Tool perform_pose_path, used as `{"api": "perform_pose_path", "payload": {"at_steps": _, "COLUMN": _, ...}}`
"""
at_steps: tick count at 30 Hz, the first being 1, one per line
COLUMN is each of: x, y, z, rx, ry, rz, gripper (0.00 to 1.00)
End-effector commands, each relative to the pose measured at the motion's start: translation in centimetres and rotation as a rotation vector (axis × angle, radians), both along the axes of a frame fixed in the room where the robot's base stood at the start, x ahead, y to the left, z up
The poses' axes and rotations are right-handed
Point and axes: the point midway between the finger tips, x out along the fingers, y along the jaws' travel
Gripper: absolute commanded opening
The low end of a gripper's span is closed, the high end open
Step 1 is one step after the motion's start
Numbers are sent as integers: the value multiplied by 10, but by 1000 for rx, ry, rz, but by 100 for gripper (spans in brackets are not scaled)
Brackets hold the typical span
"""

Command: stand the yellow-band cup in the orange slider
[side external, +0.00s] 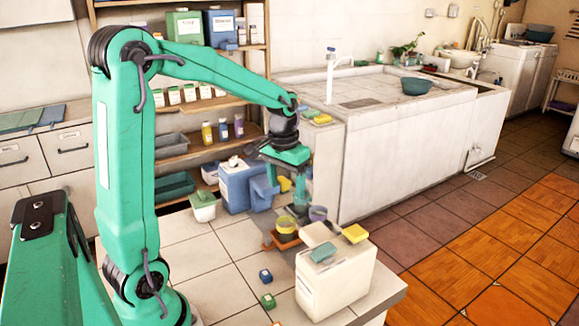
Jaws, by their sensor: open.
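The yellow-band cup (286,226) is small in the side external view. It appears upright in the orange slider (287,243), a low orange tray on the tiled counter; its exact seating is too small to tell. My gripper (300,207) points down just above and behind the cup, with its jaws open. Whether a finger touches the cup cannot be told. A purple-banded cup (318,214) stands just right of the gripper, partly behind the white box.
A blue container (238,185) stands behind. The front left tiles are clear.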

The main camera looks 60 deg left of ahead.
Motion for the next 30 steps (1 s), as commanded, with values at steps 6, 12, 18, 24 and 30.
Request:
{"api": "perform_pose_path", "payload": {"at_steps": 6, "x": -24, "y": -34, "z": 31, "rx": 26, "ry": -87, "rz": -70, "gripper": 68}}
{"api": "perform_pose_path", "payload": {"at_steps": 12, "x": -51, "y": -62, "z": 50, "rx": 45, "ry": -167, "rz": -134, "gripper": 68}}
{"api": "perform_pose_path", "payload": {"at_steps": 18, "x": -80, "y": -86, "z": 63, "rx": 60, "ry": -249, "rz": -198, "gripper": 68}}
{"api": "perform_pose_path", "payload": {"at_steps": 24, "x": -110, "y": -106, "z": 68, "rx": 67, "ry": -330, "rz": -260, "gripper": 68}}
{"api": "perform_pose_path", "payload": {"at_steps": 30, "x": -132, "y": -119, "z": 68, "rx": 71, "ry": -397, "rz": -308, "gripper": 68}}
